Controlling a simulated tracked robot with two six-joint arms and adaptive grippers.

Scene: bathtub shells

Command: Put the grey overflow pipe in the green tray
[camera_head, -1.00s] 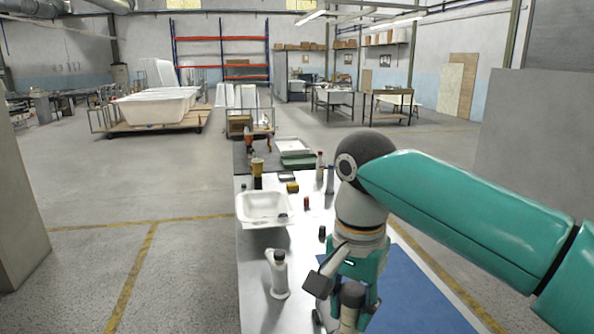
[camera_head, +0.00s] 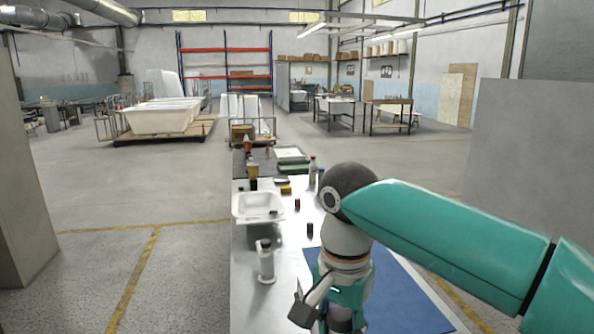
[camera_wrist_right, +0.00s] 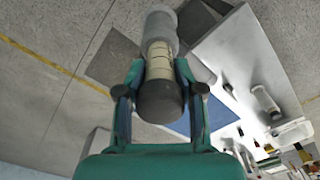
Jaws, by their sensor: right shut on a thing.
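My right gripper (camera_wrist_right: 160,82) is shut on a cylindrical piece (camera_wrist_right: 160,28) with a pale grey end, a cream ribbed middle and a dark near end. It looks like the grey overflow pipe, held clear of the floor and bench in the wrist view. In the head view my right arm reaches in from the right, and its gripper is low in the picture, partly hidden by the wrist. The green tray (camera_head: 294,168) lies at the far end of the bench, well beyond the gripper. My left gripper is not in view.
A white basin (camera_head: 258,205) stands at the bench's left edge. A blue mat (camera_head: 400,295) lies at right.

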